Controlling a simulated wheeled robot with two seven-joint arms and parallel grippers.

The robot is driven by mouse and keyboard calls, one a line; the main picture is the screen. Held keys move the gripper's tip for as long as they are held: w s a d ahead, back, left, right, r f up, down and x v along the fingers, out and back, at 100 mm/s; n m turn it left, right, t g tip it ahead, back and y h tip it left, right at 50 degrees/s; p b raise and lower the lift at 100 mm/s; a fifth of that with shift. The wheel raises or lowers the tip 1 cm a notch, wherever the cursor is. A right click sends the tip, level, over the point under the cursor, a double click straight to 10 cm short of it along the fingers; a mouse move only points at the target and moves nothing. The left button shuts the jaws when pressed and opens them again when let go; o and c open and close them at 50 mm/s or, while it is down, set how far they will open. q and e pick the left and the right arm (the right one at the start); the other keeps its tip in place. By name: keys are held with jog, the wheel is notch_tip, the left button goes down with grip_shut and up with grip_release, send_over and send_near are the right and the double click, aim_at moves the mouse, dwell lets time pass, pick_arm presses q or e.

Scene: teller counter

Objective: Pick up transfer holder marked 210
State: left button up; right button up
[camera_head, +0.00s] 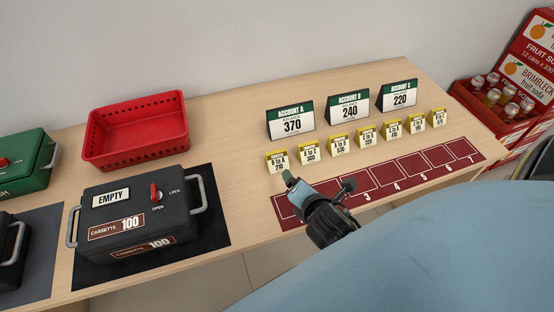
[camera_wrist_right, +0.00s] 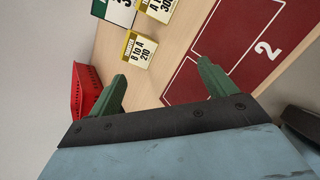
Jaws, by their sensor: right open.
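The transfer holder marked 210 (camera_head: 277,161) is a small yellow-and-white card reading "B to A 210". It stands at the left end of a row of similar holders. In the right wrist view the holder (camera_wrist_right: 139,50) lies beyond the fingertips, apart from them. My left gripper is not in view.
Several other yellow holders (camera_head: 366,136) continue the row to the right. Account signs (camera_head: 291,122) stand behind. A dark red numbered mat (camera_head: 410,166) lies in front. A red basket (camera_head: 137,130) and black cassette (camera_head: 130,215) are at left. Bare counter lies between cassette and holders.

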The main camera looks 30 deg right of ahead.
aim_at(278, 160)
jog(key=n, duration=0.2)
jog(key=w+n+t, duration=0.1)
jog(key=n, duration=0.1)
jog(key=w+n, duration=0.1)
jog(key=n, duration=0.1)
jog(key=shift+a+f+t, duration=0.2)
jog(key=shift+a+t, duration=0.05)
jog(key=shift+t, duration=0.05)
jog(key=n, duration=0.1)
jog(key=w+n, duration=0.1)
jog(key=n, duration=0.1)
jog(key=n+t, duration=0.1)
jog(key=shift+w+a+f+n+y, duration=0.1)
jog(key=shift+w+a+n+y, duration=0.05)
jog(key=shift+a+n+y, duration=0.2)
jog(key=b+x, duration=0.1)
jog(key=x, duration=0.6)
jog(key=shift+b+x, duration=0.4)
jog(key=shift+x, duration=0.45)
jog(key=b+x, duration=0.1)
jog(key=x, duration=0.3)
jog(key=shift+w+d, duration=0.15)
jog(key=shift+w, duration=0.15)
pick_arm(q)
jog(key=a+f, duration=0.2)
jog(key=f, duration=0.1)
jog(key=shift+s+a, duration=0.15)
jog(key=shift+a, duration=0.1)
pick_arm(e)
jog(key=c, duration=1.1)
